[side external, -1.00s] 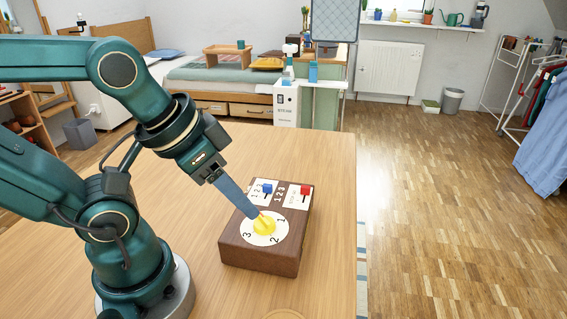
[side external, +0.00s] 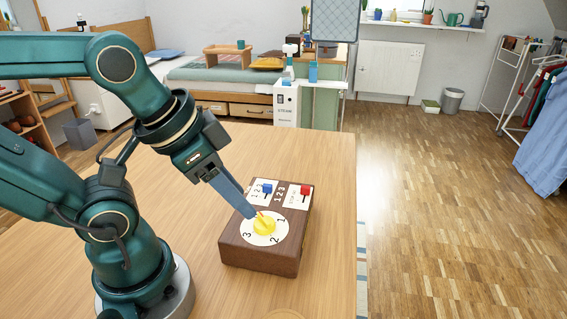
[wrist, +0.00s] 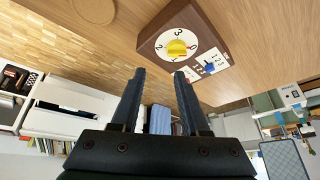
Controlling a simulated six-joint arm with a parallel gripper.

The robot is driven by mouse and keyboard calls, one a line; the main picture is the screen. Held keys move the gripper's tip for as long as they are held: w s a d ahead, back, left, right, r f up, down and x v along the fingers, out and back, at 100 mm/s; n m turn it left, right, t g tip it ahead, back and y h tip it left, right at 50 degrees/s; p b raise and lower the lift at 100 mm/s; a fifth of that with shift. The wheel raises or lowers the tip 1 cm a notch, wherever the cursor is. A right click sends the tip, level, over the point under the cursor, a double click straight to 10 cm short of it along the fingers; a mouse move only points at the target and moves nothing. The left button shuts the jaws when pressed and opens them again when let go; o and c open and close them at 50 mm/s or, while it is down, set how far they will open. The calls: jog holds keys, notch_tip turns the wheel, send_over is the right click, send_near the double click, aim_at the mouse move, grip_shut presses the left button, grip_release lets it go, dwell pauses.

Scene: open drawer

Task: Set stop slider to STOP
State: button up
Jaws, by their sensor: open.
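A brown control box (side external: 258,258) sits on the wooden table. It has a yellow dial (side external: 264,227) on a white numbered disc, a blue slider knob (side external: 267,188) and a red slider knob (side external: 305,190), each on a white plate. Which one is the stop slider cannot be read. My gripper (side external: 248,214) is above the dial side of the box, its fingers slanting down. In the wrist view my gripper (wrist: 160,75) is open and empty, with the box (wrist: 153,47) beyond the fingertips. There the blue knob (wrist: 209,67) shows and the red knob is partly hidden by a finger.
The wooden table (side external: 325,160) is clear around the box, and its right edge lies a little right of the box. A round disc mark (side external: 284,315) lies at the table's front. Bed, shelves and clothes rack stand far behind.

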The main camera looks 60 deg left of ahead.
jog(key=w+r+m+g, duration=0.1)
jog(key=w+r+m, duration=0.3)
jog(key=w+r, duration=0.1)
jog(key=m+g, duration=0.4)
send_over(306, 187)
notch_tip(306, 187, down, 9)
jog(key=shift+r, duration=0.1)
jog(key=shift+g, duration=0.3)
jog(key=shift+f, duration=2.75)
grip_shut()
